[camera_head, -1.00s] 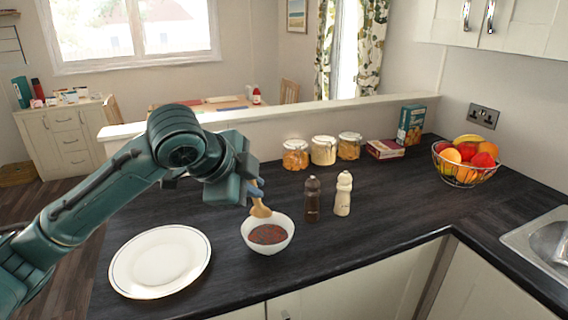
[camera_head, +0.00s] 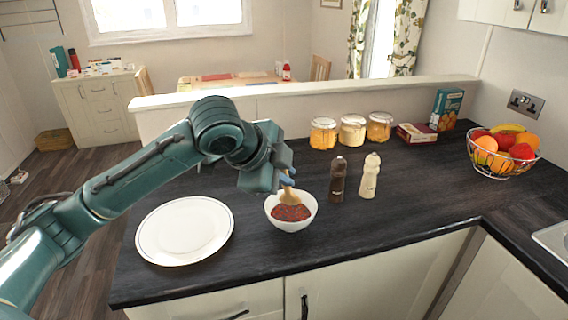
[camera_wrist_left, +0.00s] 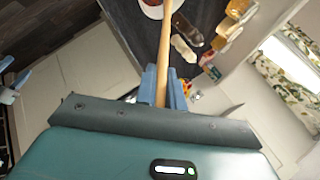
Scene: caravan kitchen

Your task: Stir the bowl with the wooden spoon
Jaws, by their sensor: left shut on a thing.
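My left gripper (camera_head: 287,179) is shut on the wooden spoon (camera_head: 290,196), just above the bowl. The white bowl (camera_head: 273,212) stands on the dark worktop and holds a dark red content (camera_head: 290,212). The spoon's head is low at the bowl's back part; I cannot tell how deep it reaches. In the left wrist view the spoon's handle (camera_wrist_left: 163,55) runs between the two blue fingers (camera_wrist_left: 162,88), and the bowl (camera_wrist_left: 152,10) shows in part at the top edge.
A white plate (camera_head: 185,231) lies left of the bowl. A brown pepper mill (camera_head: 338,180) and a cream one (camera_head: 370,177) stand close to its right. Jars (camera_head: 352,130), boxes (camera_head: 417,133) and a fruit basket (camera_head: 503,152) are farther back. The worktop's right front is clear.

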